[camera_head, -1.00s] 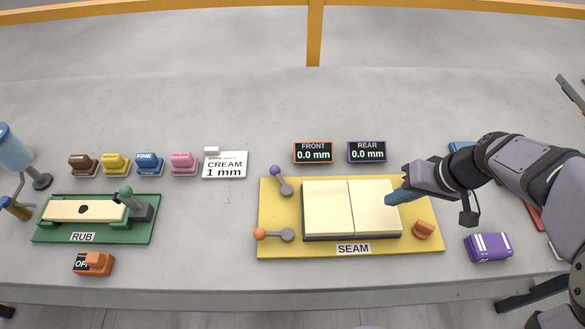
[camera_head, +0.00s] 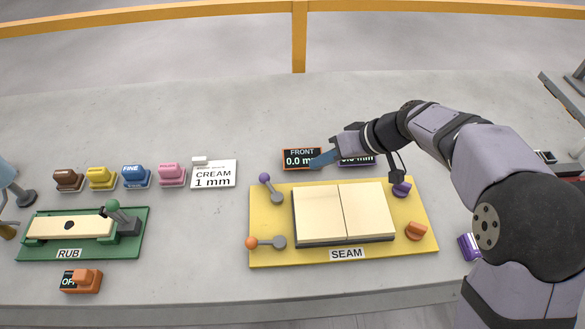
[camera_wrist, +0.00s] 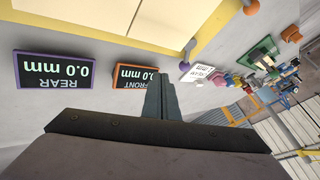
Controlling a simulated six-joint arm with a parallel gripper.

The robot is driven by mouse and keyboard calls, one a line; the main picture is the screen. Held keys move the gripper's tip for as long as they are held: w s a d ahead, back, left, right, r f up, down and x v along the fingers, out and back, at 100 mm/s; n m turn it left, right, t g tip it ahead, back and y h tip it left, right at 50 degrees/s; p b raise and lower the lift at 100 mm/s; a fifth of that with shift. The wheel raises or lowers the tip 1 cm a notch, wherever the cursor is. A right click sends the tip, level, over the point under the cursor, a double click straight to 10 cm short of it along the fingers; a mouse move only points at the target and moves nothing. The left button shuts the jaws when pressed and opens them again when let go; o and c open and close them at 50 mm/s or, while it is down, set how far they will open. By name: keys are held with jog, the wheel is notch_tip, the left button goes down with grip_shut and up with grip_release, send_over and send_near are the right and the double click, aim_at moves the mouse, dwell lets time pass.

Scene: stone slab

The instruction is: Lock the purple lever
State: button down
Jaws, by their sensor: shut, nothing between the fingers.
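The purple lever (camera_head: 264,178) is at the rear left corner of the yellow SEAM board (camera_head: 262,222). Its purple ball points back and left from a grey pivot. In the wrist view the purple lever (camera_wrist: 188,46) shows beyond my fingertips, near the board's edge. My gripper (camera_head: 316,163) is shut and empty. Its blue fingers are right of the lever, apart from it, and overlap the front display in the head view. The fingers also show in the wrist view (camera_wrist: 160,98).
The FRONT display (camera_head: 296,153) and REAR display (camera_head: 355,160) stand behind the board. An orange lever (camera_head: 252,243) is at its front left. Two pale slabs (camera_head: 343,213) fill its middle. A purple knob (camera_head: 401,188) and an orange knob (camera_head: 415,231) are at its right.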

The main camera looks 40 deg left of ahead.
jog(key=p, duration=0.3)
send_near(282, 185)
jog(key=a+f, duration=0.1)
jog(key=w+a+f, duration=0.1)
jog(key=a+f, duration=0.1)
jog(key=w+a+f, duration=0.1)
jog(key=shift+a+f, duration=0.15)
jog(key=shift+s+a+r+p, duration=0.1)
jog(key=shift+s+a+p, duration=0.35)
jog(key=shift+s, duration=0.15)
jog(key=shift+s+a+r+p, duration=0.1)
jog(key=shift+s+a+p, duration=0.3)
jog(key=shift+s, duration=0.2)
jog(key=shift+s+a, duration=0.35)
jog(key=shift+s, duration=0.1)
jog(key=shift+a+f, duration=0.1)
